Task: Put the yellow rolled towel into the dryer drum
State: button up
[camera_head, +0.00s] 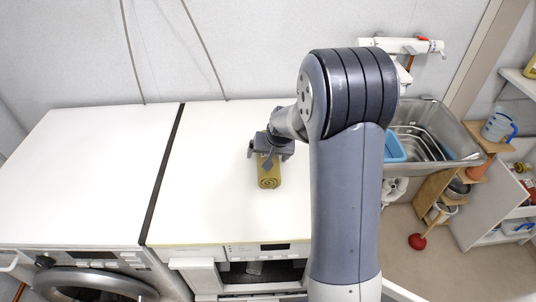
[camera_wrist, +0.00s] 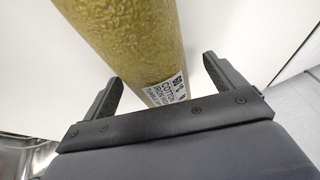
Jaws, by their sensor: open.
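The yellow rolled towel (camera_head: 269,180) lies on the white top of the right machine, its spiral end facing me. My gripper (camera_head: 270,156) is over its far part, pointing down. In the wrist view the towel (camera_wrist: 130,35), with a white printed label, passes between the fingers of my open gripper (camera_wrist: 164,74). A gap shows beside at least one finger, and I cannot tell whether either touches. The right machine has a dark front opening (camera_head: 262,270), partly hidden by my arm. I cannot tell whether this is the dryer drum.
A left machine (camera_head: 95,180) with a round door (camera_head: 92,284) stands beside it, across a dark gap. A metal sink (camera_head: 440,117) with a blue tub (camera_head: 394,148) is at right, near wooden shelves and a plunger (camera_head: 418,241). The white tops are otherwise clear.

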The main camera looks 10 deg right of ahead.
jog(key=b+v, duration=0.1)
jog(key=v, duration=1)
jog(key=shift+s+d+r, duration=0.1)
jog(key=shift+s+r, duration=0.05)
jog(key=shift+r, duration=0.1)
jog(key=shift+o, duration=0.4)
jog(key=shift+w+a+f+b, duration=0.3)
jog(key=shift+f+b, duration=0.2)
jog(key=shift+b, duration=0.1)
jog(key=shift+w+a+f, duration=0.1)
jog(key=shift+w+f, duration=0.1)
jog(key=x, duration=0.5)
jog(key=shift+r, duration=0.1)
jog(key=shift+d+p+x, duration=0.15)
jog(key=shift+p+x, duration=0.25)
jog(key=shift+x, duration=0.95)
jog(key=shift+d+p+x, duration=0.15)
jog(key=shift+p+x, duration=0.25)
jog(key=shift+x, duration=0.95)
